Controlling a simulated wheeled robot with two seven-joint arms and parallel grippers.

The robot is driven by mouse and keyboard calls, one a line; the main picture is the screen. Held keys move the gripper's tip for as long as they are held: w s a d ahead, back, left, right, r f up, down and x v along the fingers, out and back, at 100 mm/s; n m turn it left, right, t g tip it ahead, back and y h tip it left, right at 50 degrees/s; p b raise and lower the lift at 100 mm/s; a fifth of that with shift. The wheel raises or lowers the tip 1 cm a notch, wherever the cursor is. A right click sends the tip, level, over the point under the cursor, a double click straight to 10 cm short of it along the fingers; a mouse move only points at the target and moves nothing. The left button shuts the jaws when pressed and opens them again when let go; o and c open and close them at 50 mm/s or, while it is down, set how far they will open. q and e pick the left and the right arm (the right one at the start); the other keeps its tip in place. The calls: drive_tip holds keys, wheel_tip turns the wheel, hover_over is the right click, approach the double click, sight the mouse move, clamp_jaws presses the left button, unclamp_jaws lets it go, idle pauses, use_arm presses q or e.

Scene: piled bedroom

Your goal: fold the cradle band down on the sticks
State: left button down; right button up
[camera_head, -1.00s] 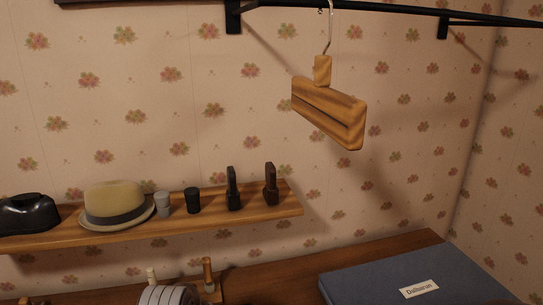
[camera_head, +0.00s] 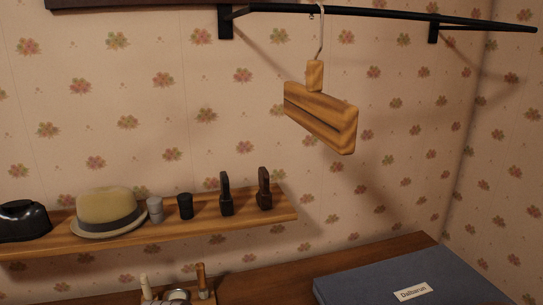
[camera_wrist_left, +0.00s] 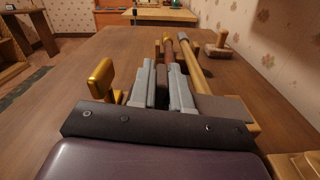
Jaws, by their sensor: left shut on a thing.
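In the left wrist view, my left gripper (camera_wrist_left: 163,90) reaches forward with two grey fingers, close together around something thin and dark. That seems to be the cradle band (camera_wrist_left: 222,108), whose brown-grey flap shows just right of the fingers; the held part is mostly hidden. Two sticks, one dark brown (camera_wrist_left: 169,48) and one pale (camera_wrist_left: 196,68), lie beyond the fingers, pointing away. A wooden cradle post (camera_wrist_left: 100,78) stands left of the fingers. In the head view, the ends of two upright wooden pieces (camera_head: 201,278) show at the bottom edge. My right gripper is in neither view.
A blue box (camera_head: 400,280) lies at the right on the brown tabletop (camera_head: 265,275). A wall shelf (camera_head: 240,225) holds a hat (camera_head: 108,210) and several small items. A wooden hanger (camera_head: 320,120) hangs from a black rail. The tabletop left of the cradle is bare.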

use_arm(q)
drive_tip(key=c, duration=1.2)
unclamp_jaws()
drive_tip(key=shift+o, duration=0.2)
drive_tip(key=shift+w+d+f+b, duration=0.15)
drive_tip(key=shift+d+b, duration=0.15)
drive_tip(key=b+v, duration=0.4)
drive_tip(key=v, duration=0.2)
drive_tip(key=shift+d, duration=0.2)
drive_tip(key=shift+r, duration=0.2)
